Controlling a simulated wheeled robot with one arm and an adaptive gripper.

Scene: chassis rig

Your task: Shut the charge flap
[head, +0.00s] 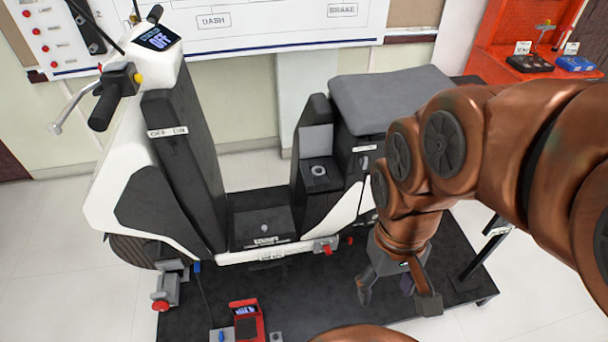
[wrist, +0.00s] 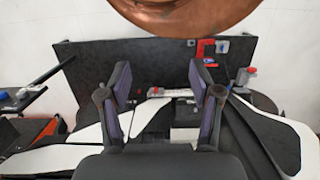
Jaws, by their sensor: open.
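The scooter's charge flap appears to be the light grey panel (head: 316,139) on the dark housing in front of the seat. It stands upright, open, behind a dark ledge with a round socket (head: 318,171). My gripper (head: 396,294) is open and empty. It hangs to the right of the flap and nearer the camera, low beside the scooter and over the black platform, apart from the flap. In the wrist view both fingers of my gripper (wrist: 159,95) are spread, with the scooter's white side trim between and beyond them. I cannot make out the flap there.
The black platform (head: 300,292) carries the scooter, a red device (head: 246,318) and clamps with red knobs (head: 160,304). The grey seat (head: 388,98) rises behind my arm. A dark stand (head: 487,246) is at the platform's right. A red bench (head: 530,60) stands at the back right.

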